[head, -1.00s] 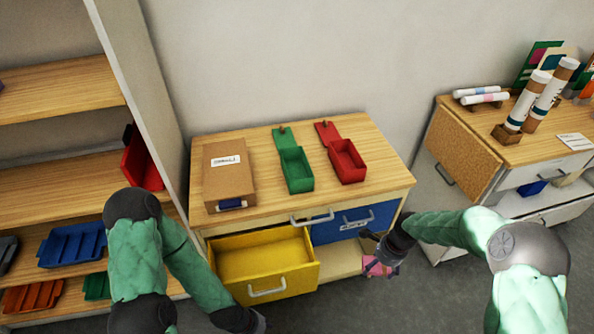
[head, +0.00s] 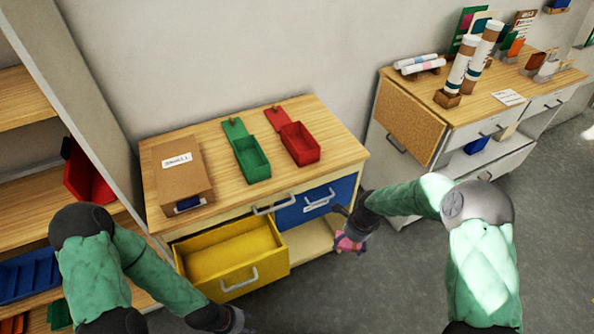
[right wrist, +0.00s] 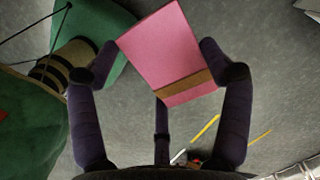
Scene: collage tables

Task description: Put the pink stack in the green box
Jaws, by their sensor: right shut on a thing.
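The pink stack (right wrist: 165,48), with a brown band around it, is held between the fingers of my right gripper (right wrist: 160,75) in the right wrist view. In the head view the right gripper (head: 347,228) holds the pink stack (head: 350,244) low in front of the cabinet's right side, above the floor. The green box (head: 251,160) stands open on the cabinet top, its lid folded back toward the wall. It looks empty. My left gripper (head: 238,322) is at the bottom edge of the head view, in front of the yellow drawer; its fingers are not clear.
An open red box (head: 300,145) stands right of the green box, and a brown carton (head: 180,170) with a label lies to the left. The yellow drawer (head: 232,258) is pulled out and empty; the blue drawer (head: 315,203) is shut. A second cabinet (head: 440,130) stands at the right.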

